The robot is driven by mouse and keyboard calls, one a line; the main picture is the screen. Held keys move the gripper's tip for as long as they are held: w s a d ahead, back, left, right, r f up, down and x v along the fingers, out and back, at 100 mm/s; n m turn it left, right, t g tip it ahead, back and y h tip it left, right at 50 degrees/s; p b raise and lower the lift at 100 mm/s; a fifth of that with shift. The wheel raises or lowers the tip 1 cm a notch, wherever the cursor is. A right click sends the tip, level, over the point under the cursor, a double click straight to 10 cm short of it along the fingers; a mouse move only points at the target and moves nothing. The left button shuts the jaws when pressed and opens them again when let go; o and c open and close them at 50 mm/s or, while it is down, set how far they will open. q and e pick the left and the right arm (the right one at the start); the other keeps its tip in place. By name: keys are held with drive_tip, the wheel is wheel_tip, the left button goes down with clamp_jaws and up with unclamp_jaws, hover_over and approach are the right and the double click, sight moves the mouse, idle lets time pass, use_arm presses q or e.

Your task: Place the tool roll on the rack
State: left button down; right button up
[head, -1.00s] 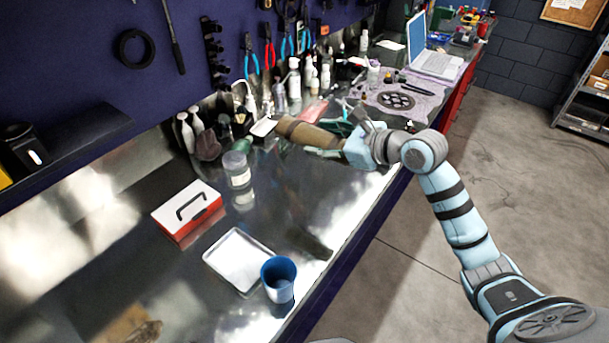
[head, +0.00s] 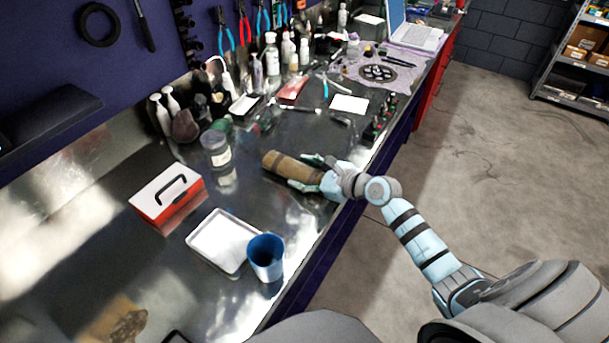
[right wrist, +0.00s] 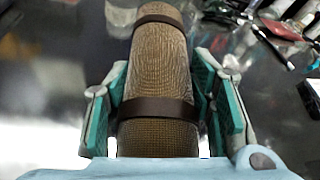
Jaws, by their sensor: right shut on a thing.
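The tool roll (head: 288,167) is a brown cylinder with dark bands. My right gripper (head: 313,176) is shut on it, with a finger along each side near one end. The right wrist view shows the roll (right wrist: 160,70) lengthwise between the teal finger pads of the gripper (right wrist: 162,105), its far end reaching past them. The roll is over the metal bench; I cannot tell whether it touches the top. A grey metal shelf rack (head: 566,97) with boxes stands on the floor at the far right. My left gripper is not in view.
On the bench (head: 255,195) are a clear jar (head: 216,150), a red-and-white box (head: 167,196), a white tray (head: 219,243) and a blue cup (head: 266,258). Bottles and tools line the back. The floor (head: 480,150) right of the bench is clear.

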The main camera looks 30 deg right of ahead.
drive_tip(key=shift+s+r, duration=0.1)
drive_tip(key=shift+s, duration=0.2)
drive_tip(key=o, duration=1)
drive_tip(key=shift+f, duration=0.2)
drive_tip(key=o, duration=0.4)
drive_tip(key=shift+w, duration=0.2)
drive_tip(key=shift+s+r, duration=0.1)
